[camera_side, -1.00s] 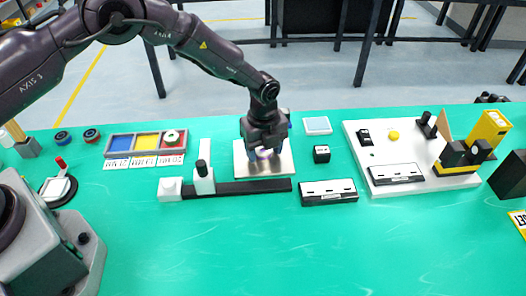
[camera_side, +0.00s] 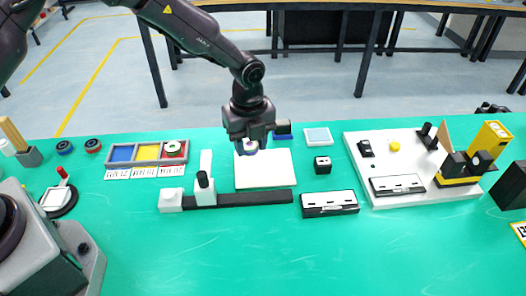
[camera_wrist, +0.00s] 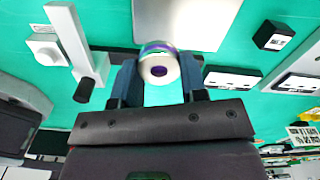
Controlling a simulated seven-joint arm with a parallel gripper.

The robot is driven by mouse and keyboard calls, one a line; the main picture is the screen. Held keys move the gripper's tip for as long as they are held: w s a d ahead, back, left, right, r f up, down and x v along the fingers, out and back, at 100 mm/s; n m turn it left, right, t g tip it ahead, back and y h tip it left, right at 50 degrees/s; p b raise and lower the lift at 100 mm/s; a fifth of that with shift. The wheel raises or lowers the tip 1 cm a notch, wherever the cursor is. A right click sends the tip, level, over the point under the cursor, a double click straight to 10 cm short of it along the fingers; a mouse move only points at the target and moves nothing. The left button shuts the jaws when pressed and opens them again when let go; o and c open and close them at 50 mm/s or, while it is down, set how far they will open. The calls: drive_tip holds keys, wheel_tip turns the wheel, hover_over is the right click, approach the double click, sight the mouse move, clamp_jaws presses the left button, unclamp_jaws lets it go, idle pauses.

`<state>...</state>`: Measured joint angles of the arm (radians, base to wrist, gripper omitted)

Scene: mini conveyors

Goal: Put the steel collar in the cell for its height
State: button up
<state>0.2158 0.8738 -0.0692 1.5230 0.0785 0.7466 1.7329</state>
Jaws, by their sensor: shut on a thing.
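The steel collar (camera_side: 250,147) is a short silvery ring with a purple tint. My gripper (camera_side: 248,138) is shut on it and holds it above the back left of the white plate (camera_side: 265,183). In the wrist view the collar (camera_wrist: 158,66) sits between the two fingers of my gripper (camera_wrist: 158,78), its hole facing the camera. A grey tray (camera_side: 146,163) at the left has three cells: blue (camera_side: 122,153), yellow (camera_side: 147,152) and red (camera_side: 173,155). White labels lie in front of the cells; their print is too small to read surely. A green-and-white ring (camera_side: 173,147) lies in the red cell.
A black rail gauge with a white upright block (camera_side: 204,184) stands in front of the plate. A black-and-white box (camera_side: 329,203) and a small black cube (camera_side: 322,165) are to the right. A white board (camera_side: 415,192) with fixtures fills the right. The front of the green table is clear.

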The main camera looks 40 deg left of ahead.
drive_tip(key=s+a+r+n, duration=0.4)
drive_tip(key=s+r+n, duration=0.2)
drive_tip(key=s+n, duration=0.35)
drive_tip(key=a+r+n, duration=0.4)
drive_tip(key=a+n, duration=0.4)
drive_tip(key=n, duration=0.6)
drive_tip(key=s+d+f+m, duration=0.3)
drive_tip(key=s+d, duration=0.2)
drive_tip(key=s, duration=0.3)
drive_tip(key=s+d+f+m, duration=0.3)
drive_tip(key=s+d, duration=0.2)
drive_tip(key=s, duration=0.3)
hover_over(229, 225)
drive_tip(key=shift+n, duration=0.25)
drive_tip(key=f, duration=0.8)
drive_tip(key=shift+s+a+f, duration=0.2)
drive_tip(key=shift+s+f, duration=0.05)
drive_tip(key=shift+s, duration=0.1)
drive_tip(key=shift+w+d+f, duration=0.1)
drive_tip(key=shift+w+f, duration=0.1)
drive_tip(key=shift+w+d+f, duration=0.1)
drive_tip(key=shift+w+f, duration=0.05)
drive_tip(key=shift+f, duration=1.6)
